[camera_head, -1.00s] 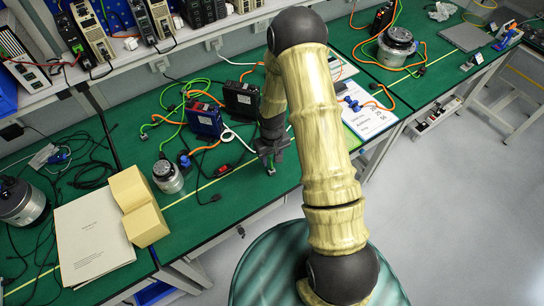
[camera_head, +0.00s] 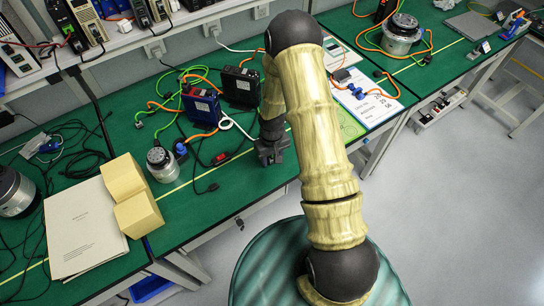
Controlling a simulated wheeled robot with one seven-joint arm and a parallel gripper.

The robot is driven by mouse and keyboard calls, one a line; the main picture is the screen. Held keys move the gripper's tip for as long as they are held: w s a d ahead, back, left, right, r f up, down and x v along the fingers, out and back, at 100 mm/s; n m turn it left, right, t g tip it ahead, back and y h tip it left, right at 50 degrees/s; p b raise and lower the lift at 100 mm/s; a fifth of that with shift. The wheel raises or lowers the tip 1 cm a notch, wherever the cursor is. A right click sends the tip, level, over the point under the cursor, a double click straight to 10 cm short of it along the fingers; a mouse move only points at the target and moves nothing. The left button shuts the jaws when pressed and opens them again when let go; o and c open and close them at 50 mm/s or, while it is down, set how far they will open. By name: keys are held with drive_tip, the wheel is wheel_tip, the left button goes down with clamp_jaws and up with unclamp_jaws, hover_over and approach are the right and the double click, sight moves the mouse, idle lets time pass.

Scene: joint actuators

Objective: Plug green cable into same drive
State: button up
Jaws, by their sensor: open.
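The green cable (camera_head: 166,75) curves over the green table beside two drives. My gripper (camera_head: 269,160) points down over the table, right of and in front of the drives. It is open, with nothing seen in it; its fingertips are small and dark.
A silver motor (camera_head: 161,164) with a blue connector (camera_head: 180,149) stands left of my gripper. Papers (camera_head: 85,232) and a yellow block (camera_head: 131,195) lie farther left. A dark cable with a red piece (camera_head: 220,159) lies near the front edge. A shelf with devices is behind.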

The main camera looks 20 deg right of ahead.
clamp_jaws()
drive_tip(key=shift+r+p, duration=1.85)
drive_tip(key=shift+r, duration=0.7)
drive_tip(key=shift+f+m, duration=0.3)
drive_tip(key=shift+m, duration=0.7)
drive_tip(key=shift+w+d, duration=0.15)
